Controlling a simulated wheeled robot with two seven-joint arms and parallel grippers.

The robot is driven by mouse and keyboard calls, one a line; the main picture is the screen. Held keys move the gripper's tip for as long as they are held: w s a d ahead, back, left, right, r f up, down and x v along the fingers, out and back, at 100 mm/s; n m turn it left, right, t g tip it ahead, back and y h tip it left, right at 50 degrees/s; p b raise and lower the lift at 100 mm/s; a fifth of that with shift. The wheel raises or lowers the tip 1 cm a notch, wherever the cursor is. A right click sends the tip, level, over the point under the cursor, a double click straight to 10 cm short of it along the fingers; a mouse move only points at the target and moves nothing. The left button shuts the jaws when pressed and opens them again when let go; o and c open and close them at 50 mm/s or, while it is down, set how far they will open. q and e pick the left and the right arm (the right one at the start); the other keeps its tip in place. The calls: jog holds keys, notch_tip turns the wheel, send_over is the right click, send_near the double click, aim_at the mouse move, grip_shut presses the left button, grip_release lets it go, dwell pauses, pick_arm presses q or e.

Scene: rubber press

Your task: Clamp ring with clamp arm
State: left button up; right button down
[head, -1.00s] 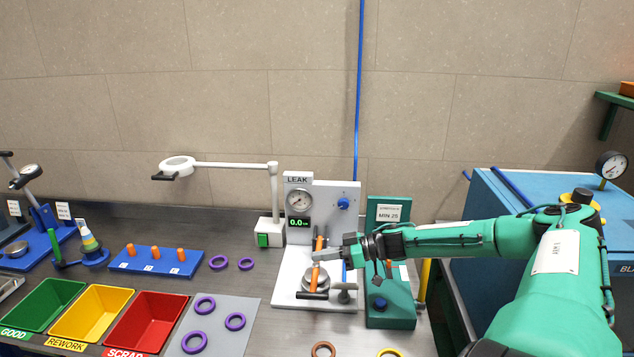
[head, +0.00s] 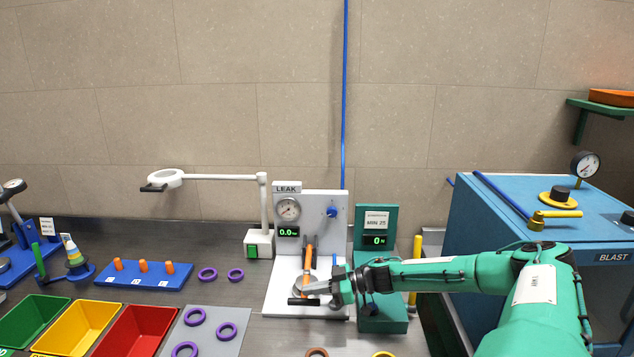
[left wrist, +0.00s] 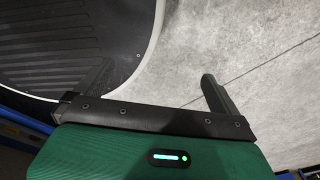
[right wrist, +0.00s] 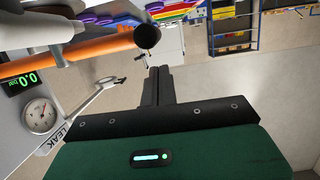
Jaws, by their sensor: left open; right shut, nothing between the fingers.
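The leak tester (head: 338,225) has an orange clamp arm (head: 308,258) over its white base, with a black handle (head: 303,301) near its front. My right gripper (head: 308,287) is shut and empty, low over the front of the tester beside the handle. In the right wrist view the shut fingers (right wrist: 157,85) are close to the orange bar (right wrist: 85,48) and its black end (right wrist: 147,37); contact cannot be told. My left gripper (left wrist: 152,88) is open and empty above the floor, outside the head view.
Purple rings (head: 208,274) lie on the bench and on a grey mat (head: 220,346). Red (head: 140,330), yellow and green bins stand at left. A blue blast cabinet (head: 520,240) is at right.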

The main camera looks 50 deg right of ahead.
jog(key=shift+r, duration=0.1)
jog(key=shift+r+p, duration=0.2)
jog(key=shift+p, duration=0.1)
jog(key=r+p, duration=0.3)
jog(key=shift+s+a+r+p, duration=0.2)
jog(key=shift+a+r+p, duration=0.05)
jog(key=shift+r+p, duration=0.15)
pick_arm(q)
notch_tip(320, 180, up, 10)
jog(key=s+p, duration=0.1)
jog(key=p, duration=0.4)
jog(key=shift+d+f, duration=0.15)
jog(key=shift+d, duration=0.2)
pick_arm(e)
jog(key=v, duration=1)
jog(key=shift+s+a+f, duration=0.2)
jog(key=shift+f, duration=0.05)
